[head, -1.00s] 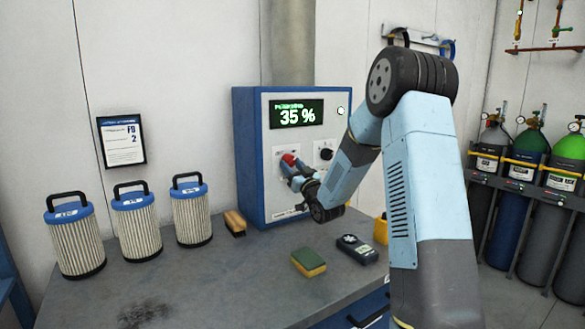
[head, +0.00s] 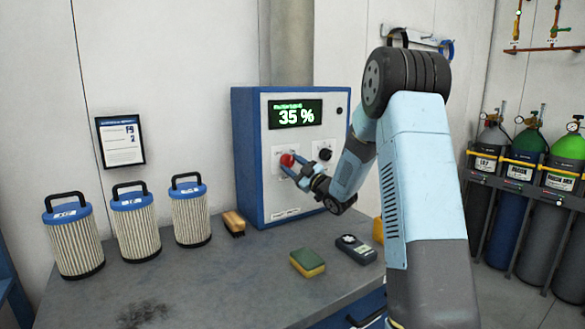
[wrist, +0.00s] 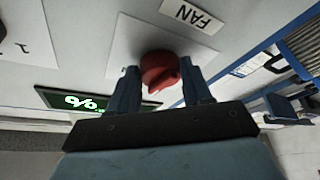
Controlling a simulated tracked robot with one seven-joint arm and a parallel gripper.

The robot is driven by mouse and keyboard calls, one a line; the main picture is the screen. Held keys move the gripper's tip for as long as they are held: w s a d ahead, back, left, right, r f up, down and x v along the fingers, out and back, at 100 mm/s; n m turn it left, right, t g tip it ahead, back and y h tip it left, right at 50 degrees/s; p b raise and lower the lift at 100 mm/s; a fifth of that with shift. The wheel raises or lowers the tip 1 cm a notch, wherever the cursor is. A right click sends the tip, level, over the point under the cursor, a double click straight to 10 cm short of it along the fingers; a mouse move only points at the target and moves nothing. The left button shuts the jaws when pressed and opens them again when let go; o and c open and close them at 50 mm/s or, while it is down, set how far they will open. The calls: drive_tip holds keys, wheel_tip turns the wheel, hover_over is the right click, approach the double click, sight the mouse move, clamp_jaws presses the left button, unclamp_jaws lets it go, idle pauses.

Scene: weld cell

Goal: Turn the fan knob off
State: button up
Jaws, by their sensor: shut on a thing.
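The red fan knob (head: 287,159) sits on the front of the blue and white control box (head: 290,204). In the wrist view the red knob (wrist: 158,70) is between my two fingers, below a label reading FAN (wrist: 192,14). My gripper (wrist: 163,88) is shut on the knob, one finger on each side. In the head view my gripper (head: 291,168) reaches the box from the lower right. The green display (head: 296,113) reads 35 %. The small indicator (head: 339,110) beside it is dark.
A black knob (head: 325,153) sits right of the red one. On the bench (head: 215,280) are several filter cartridges (head: 136,225), a brush (head: 234,223), a sponge (head: 307,262) and a dark handheld meter (head: 355,248). Gas cylinders (head: 525,170) stand at the right.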

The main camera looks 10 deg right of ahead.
drive_tip(key=n+g, duration=0.1)
drive_tip(key=n, duration=0.1)
drive_tip(key=n+g, duration=0.1)
drive_tip(key=n, duration=0.2)
drive_tip(key=n+g+y, duration=0.1)
drive_tip(key=n, duration=0.1)
drive_tip(key=shift+d+r+n, duration=0.2)
drive_tip(key=shift+r+n, duration=0.05)
drive_tip(key=shift+n, duration=0.05)
drive_tip(key=shift+r+n+g+h, duration=0.15)
drive_tip(key=shift+n+g, duration=0.3)
drive_tip(key=shift+n, duration=0.55)
drive_tip(key=shift+f+n+g+h, duration=0.15)
drive_tip(key=shift+n+g, duration=0.3)
drive_tip(key=shift+n, duration=0.55)
drive_tip(key=o, duration=0.8)
drive_tip(key=shift+a, duration=0.1)
drive_tip(key=shift+o, duration=1.2)
drive_tip(key=shift+w+r, duration=0.1)
drive_tip(key=shift+r, duration=0.05)
drive_tip(key=v, duration=1.4)
drive_tip(key=shift+w, duration=0.1)
